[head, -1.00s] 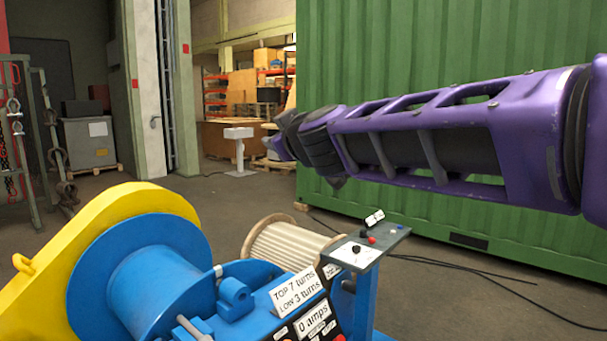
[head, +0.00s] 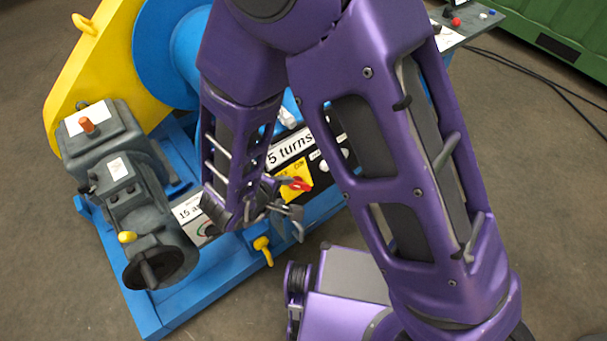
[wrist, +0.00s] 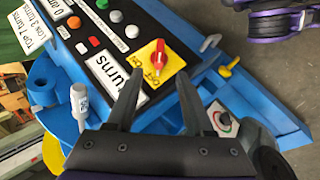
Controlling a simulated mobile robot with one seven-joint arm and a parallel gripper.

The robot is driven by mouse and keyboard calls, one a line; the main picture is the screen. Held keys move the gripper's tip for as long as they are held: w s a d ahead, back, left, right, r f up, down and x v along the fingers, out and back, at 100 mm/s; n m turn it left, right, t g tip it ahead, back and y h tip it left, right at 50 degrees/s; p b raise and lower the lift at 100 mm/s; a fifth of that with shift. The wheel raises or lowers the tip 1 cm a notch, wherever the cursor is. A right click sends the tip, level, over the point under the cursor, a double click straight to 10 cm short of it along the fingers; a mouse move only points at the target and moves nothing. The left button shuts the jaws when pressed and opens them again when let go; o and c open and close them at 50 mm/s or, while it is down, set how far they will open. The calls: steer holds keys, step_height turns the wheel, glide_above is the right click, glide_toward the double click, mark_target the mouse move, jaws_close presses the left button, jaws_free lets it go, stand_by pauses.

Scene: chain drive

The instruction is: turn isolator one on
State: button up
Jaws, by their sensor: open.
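A red rotary handle (wrist: 156,63) sits on a yellow plate (wrist: 145,77) marked ON and OFF, on the black panel of the blue winch. I take it for isolator one, but no number is readable. It also shows in the head view as a red handle (head: 298,184) on a yellow plate. My gripper (wrist: 160,82) is open, its fingers apart on either side of the plate's near part in the wrist view. The handle appears beyond the fingertips, and contact cannot be told. In the head view my gripper (head: 290,198) is close to the panel, partly hiding the handle.
Buttons and a "turns" display (wrist: 122,72) are beside the handle. A yellow lever (wrist: 230,66) sticks out nearby, and a white plate with a dial (wrist: 224,119) is to the right. A grey motor gearbox (head: 125,185) stands left of my gripper. Floor is free at lower left.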

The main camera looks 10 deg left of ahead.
mark_target(301, 187)
steer(key=b+x, duration=0.4)
steer(key=x, duration=1)
steer(key=shift+w+f, duration=0.25)
steer(key=shift+w, duration=0.05)
jaws_close()
